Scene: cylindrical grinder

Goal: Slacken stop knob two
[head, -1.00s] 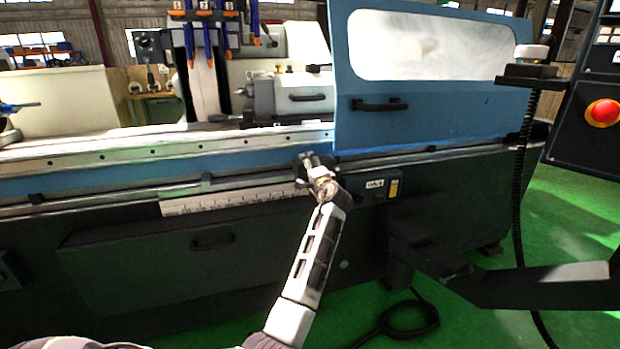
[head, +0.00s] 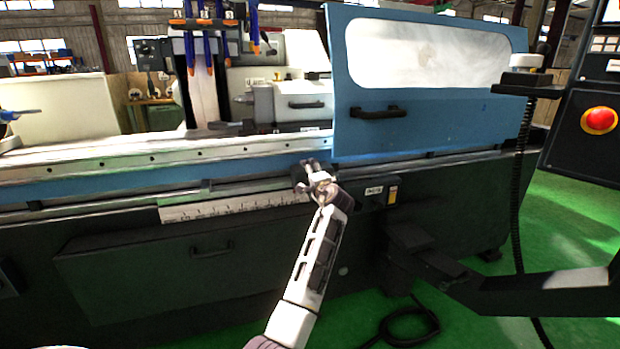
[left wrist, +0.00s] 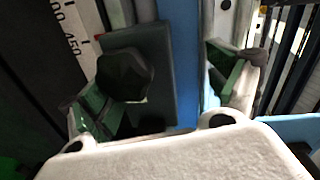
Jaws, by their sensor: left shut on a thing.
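A black faceted stop knob (left wrist: 125,76) sits on a dark stop block (left wrist: 150,45) in the left wrist view. No number shows on it, so I cannot tell which stop knob it is. My left gripper (head: 311,168) is at the rail on the front of the grinder, just right of the white scale; its green-padded fingers (left wrist: 165,90) also show in the left wrist view. In the head view the gripper hides the knob. My right gripper is not in view.
The white scale strip (head: 230,207) runs along the rail. A small switch box (head: 385,191) is close right of my gripper. The blue guard door (head: 430,125) stands above it. A dark arm bracket (head: 520,290) and hanging cable (head: 518,200) stand at right, with a red emergency button (head: 599,120).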

